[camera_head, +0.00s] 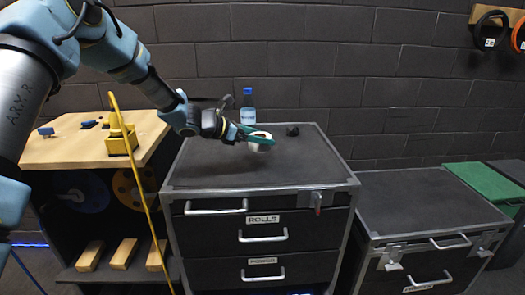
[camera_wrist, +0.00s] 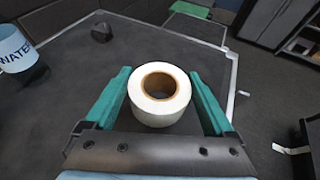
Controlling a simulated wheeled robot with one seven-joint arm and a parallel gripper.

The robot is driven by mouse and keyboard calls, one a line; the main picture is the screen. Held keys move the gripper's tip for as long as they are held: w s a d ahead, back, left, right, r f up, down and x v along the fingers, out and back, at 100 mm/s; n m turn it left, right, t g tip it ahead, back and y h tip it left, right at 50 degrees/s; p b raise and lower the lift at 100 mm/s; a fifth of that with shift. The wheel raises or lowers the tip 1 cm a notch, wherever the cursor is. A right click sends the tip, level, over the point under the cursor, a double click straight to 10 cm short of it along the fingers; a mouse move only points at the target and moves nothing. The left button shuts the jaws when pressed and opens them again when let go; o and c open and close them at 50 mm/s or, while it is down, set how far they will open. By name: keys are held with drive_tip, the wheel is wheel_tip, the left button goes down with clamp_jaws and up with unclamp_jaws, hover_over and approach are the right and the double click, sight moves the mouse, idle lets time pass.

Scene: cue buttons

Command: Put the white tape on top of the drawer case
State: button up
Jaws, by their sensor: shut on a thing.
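The white tape (camera_wrist: 172,112) is a white roll with a brown core, between the two green fingers of my gripper (camera_wrist: 160,92) in the wrist view. My gripper (camera_head: 258,135) is shut on it. In the head view the white tape (camera_head: 260,142) shows at the end of my arm, over the top of the drawer case (camera_head: 240,172). The case is black with metal edges and drawers labelled ROLLS and POWER. I cannot tell whether the tape touches the case top. The case top also shows in the wrist view (camera_wrist: 75,75).
A water bottle (camera_head: 248,106) stands at the back of the case top, with a small dark object (camera_head: 292,130) to its right. The front of the top is clear. A wooden bench (camera_head: 70,148) stands left, and a lower black case (camera_head: 425,205) right.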

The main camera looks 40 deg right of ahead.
sight(260, 165)
wheel_tip(260, 165, down, 6)
drive_tip(key=shift+r+p, duration=0.1)
drive_tip(key=shift+p, duration=0.7)
drive_tip(key=shift+f, duration=0.25)
drive_tip(key=shift+f, duration=0.1)
drive_tip(key=shift+f+b, duration=0.15)
drive_tip(key=shift+b, duration=0.15)
drive_tip(key=o, duration=1.1)
